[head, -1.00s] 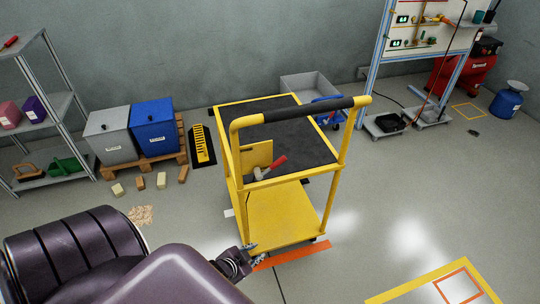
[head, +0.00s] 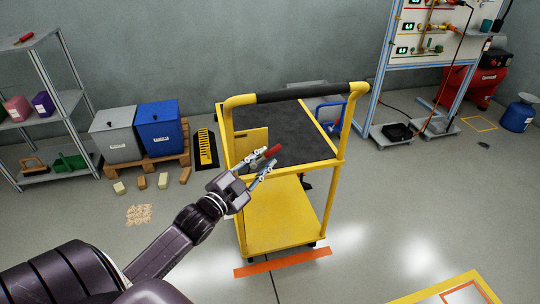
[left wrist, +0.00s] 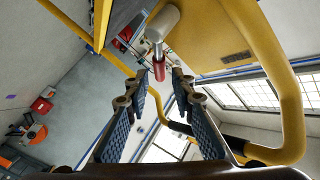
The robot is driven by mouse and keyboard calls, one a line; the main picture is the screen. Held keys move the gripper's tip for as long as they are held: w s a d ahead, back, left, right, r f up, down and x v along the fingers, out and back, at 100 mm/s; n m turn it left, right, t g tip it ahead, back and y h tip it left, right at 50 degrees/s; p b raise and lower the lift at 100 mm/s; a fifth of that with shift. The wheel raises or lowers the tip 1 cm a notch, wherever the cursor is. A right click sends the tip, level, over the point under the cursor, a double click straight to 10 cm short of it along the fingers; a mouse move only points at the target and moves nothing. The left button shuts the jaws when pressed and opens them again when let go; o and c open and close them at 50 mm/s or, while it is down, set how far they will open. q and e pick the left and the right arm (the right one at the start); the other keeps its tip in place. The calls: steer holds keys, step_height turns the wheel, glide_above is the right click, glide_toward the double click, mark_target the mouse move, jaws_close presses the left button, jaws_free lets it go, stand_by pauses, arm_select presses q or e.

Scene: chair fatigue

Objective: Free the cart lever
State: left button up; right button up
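The yellow cart (head: 283,225) stands in the middle of the head view, with a dark top mat and a black push bar (head: 295,92). The cart lever has a red handle (head: 273,151) at the cart's near side, beside an upright yellow plate (head: 250,146). My left gripper (head: 265,161) is at the lever, its fingers apart. In the left wrist view the red handle (left wrist: 152,73) and its pale grey base (left wrist: 164,22) show ahead, in line with the gap between the fingers (left wrist: 160,90). I cannot tell whether they touch. My right gripper is out of view.
The yellow push-bar frame (left wrist: 280,85) curves close to my left gripper in the wrist view. A grey bin (head: 115,135) and blue bin (head: 158,128) stand on a pallet to the left. An orange floor strip (head: 283,262) lies before the cart.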

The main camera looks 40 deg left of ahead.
mark_target(271, 153)
arm_select(q)
steer(key=shift+w, duration=1.9)
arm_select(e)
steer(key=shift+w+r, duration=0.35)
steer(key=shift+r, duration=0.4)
arm_select(q)
jaws_close()
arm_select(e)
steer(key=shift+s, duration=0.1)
